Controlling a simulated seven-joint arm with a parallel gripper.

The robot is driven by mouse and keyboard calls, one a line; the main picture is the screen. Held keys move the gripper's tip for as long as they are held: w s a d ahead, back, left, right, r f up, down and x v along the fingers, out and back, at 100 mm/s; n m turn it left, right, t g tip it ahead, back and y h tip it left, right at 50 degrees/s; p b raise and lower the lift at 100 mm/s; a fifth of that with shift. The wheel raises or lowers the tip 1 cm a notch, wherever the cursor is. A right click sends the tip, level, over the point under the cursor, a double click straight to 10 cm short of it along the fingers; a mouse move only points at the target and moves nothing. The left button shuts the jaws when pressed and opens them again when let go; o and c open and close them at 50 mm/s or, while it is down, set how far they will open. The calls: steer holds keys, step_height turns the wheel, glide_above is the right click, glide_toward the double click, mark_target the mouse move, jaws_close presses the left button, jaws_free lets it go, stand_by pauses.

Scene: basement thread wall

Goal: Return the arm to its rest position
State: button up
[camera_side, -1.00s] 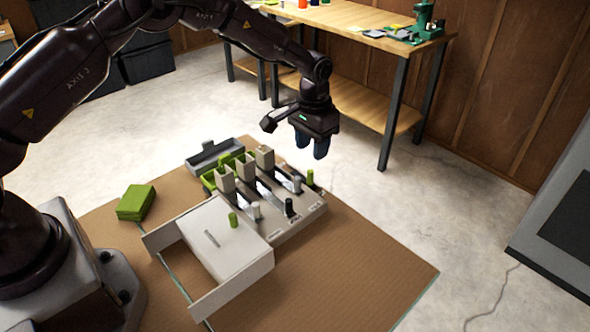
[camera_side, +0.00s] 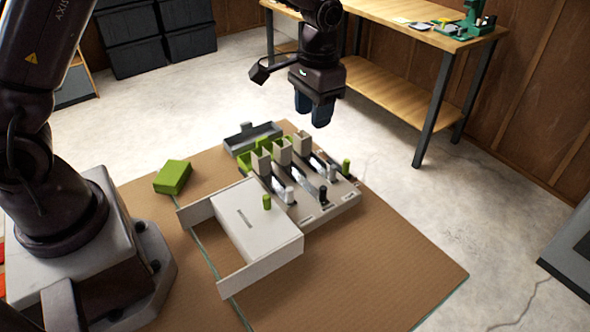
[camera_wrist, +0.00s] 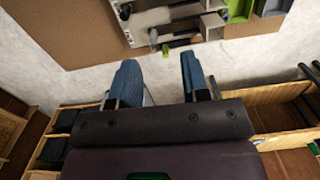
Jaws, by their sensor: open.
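My gripper (camera_side: 313,110) hangs pointing down above the far side of the brown mat (camera_side: 350,275), up and clear of everything on it. Its two blue fingers are apart with nothing between them; they also show in the wrist view (camera_wrist: 160,75). Below it in the side view is a grey fixture (camera_side: 335,205) with dark rails, upright beige blocks and small white, black and green pegs. The fixture's edge shows at the top of the wrist view (camera_wrist: 150,22). My arm's upper links stand raised at the left of the side view.
A green box (camera_side: 172,177) lies at the mat's left. A grey tray (camera_side: 250,138) is behind. A wooden workbench (camera_side: 395,85) stands at the back; dark bins (camera_side: 150,42) are back left.

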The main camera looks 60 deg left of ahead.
steer(key=s+a+r+t, duration=0.1)
steer(key=s+r+t, duration=0.2)
steer(key=s+r, duration=0.4)
steer(key=s+a+r+t, duration=0.1)
steer(key=s+r, duration=0.7)
steer(key=s, duration=0.8)
steer(key=shift+a+r+t, duration=0.15)
steer(key=shift+a+t, duration=0.2)
steer(key=shift+t, duration=0.55)
